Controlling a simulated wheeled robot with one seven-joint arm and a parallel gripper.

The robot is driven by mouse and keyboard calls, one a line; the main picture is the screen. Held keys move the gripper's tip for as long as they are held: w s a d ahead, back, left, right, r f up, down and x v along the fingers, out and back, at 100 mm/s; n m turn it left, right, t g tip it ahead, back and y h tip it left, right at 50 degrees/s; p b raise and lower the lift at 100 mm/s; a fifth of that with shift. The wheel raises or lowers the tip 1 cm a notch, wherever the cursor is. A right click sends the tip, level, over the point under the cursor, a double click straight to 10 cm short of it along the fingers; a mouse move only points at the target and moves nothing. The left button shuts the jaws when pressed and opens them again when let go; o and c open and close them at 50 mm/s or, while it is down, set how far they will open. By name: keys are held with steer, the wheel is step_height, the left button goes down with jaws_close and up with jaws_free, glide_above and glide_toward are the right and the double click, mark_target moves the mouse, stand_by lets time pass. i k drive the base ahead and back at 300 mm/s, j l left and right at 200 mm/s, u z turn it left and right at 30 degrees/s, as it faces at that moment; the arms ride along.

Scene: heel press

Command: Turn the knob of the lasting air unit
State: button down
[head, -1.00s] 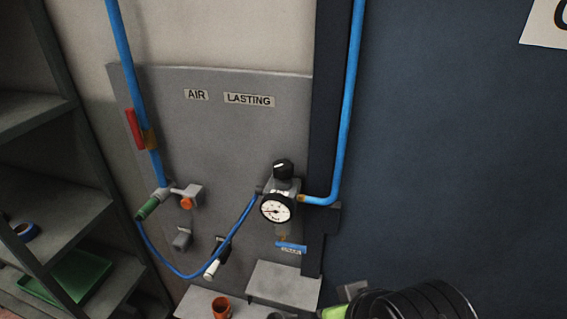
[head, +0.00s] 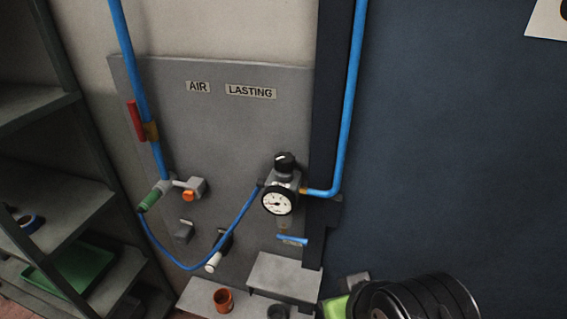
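The lasting air unit (head: 278,199) is mounted on a grey wall panel below the labels AIR and LASTING. Its black knob (head: 285,163) sits on top and carries a small light mark. A round white gauge (head: 277,201) faces forward below the knob. A blue hose joins the unit from the left and a blue pipe from the right. My arm shows as black ribbed links at the bottom right, apart from the unit. A green part beside them is cut off at the frame edge. My gripper's fingers cannot be made out.
A grey ledge (head: 285,278) juts out below the unit, with an orange cup (head: 223,299) on a lower ledge. A red-handled valve (head: 135,118) is on the left pipe. Shelving (head: 55,215) stands at the left. The space before the knob is clear.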

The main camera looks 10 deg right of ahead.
mark_target(284, 162)
steer(key=j+u, duration=0.2)
steer(key=u, duration=0.2)
steer(key=j+u, duration=0.2)
steer(key=u, duration=0.2)
steer(key=j+u, duration=0.25)
steer(key=u, duration=0.2)
